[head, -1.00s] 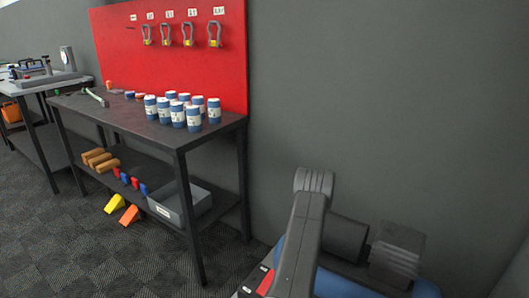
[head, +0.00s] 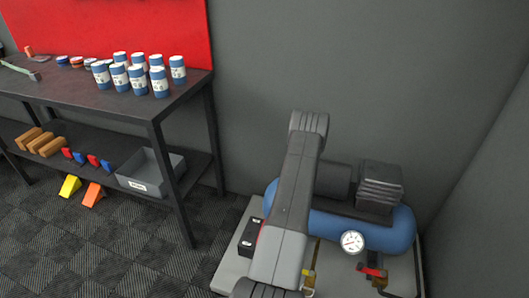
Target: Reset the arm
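My arm rises from the bottom middle of the head view as a grey link, in front of a blue air compressor. My gripper is not in view, so its fingers and anything in them cannot be seen. No other object is named by the task.
The blue compressor (head: 385,228) with a gauge (head: 353,241) stands on a light base (head: 231,268) in the corner. A dark workbench (head: 60,97) at left holds several blue-white cans (head: 137,80). Its lower shelf carries a grey bin (head: 150,170). Wedges (head: 93,194) lie below; floor at lower left is clear.

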